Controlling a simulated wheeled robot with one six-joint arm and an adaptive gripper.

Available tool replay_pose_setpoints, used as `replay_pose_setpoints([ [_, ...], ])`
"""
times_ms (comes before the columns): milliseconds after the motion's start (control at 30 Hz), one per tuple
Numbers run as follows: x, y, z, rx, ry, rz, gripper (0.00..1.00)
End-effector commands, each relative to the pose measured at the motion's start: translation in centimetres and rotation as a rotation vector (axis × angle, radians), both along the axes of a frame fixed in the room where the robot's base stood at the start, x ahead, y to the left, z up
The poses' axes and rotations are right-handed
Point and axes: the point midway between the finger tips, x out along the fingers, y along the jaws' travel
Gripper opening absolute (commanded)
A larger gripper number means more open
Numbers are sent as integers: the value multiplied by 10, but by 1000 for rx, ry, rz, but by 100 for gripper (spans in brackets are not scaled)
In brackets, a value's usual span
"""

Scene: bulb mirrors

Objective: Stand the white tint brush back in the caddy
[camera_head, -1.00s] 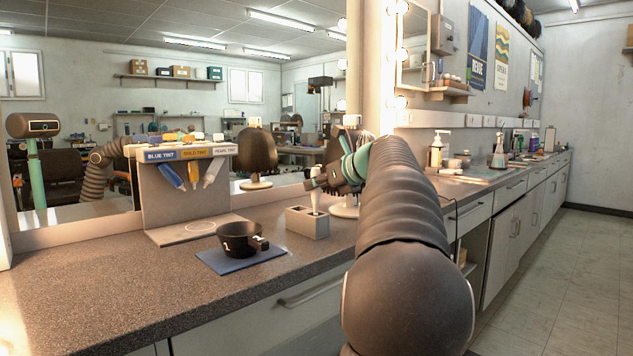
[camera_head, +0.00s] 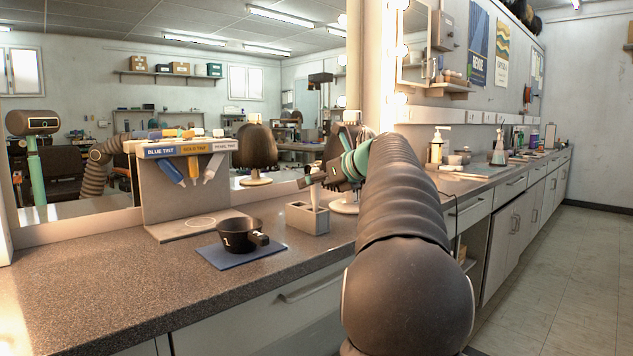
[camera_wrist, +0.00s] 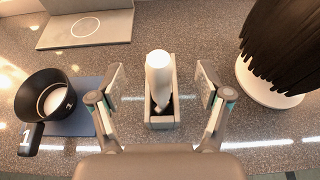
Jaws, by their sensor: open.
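The white tint brush (camera_head: 315,195) stands in the grey caddy (camera_head: 295,216) on the counter, handle up. In the wrist view the brush (camera_wrist: 158,72) rises from one opening of the caddy (camera_wrist: 162,124), leaning slightly. My gripper (camera_head: 316,180) is around the top of the brush. In the wrist view my gripper (camera_wrist: 162,80) is open, with one finger on each side of the brush and a gap to it on both sides. The lower end of the brush is inside the caddy and mostly hidden.
A black bowl (camera_head: 241,233) sits on a blue mat (camera_head: 236,259) left of the caddy. A tint stand (camera_head: 160,204) with tubes is behind it. A dark-haired mannequin head (camera_wrist: 283,45) on a round base stands close on the right. The counter's front left is clear.

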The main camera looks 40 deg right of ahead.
Motion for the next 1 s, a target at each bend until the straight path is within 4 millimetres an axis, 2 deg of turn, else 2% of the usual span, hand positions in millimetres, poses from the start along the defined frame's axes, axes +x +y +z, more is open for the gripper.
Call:
replay_pose_setpoints([
  [500, -1, 0, 1, 0, 0, 0, 76],
  [1000, -24, -2, 11, 0, 0, 0, 76],
])
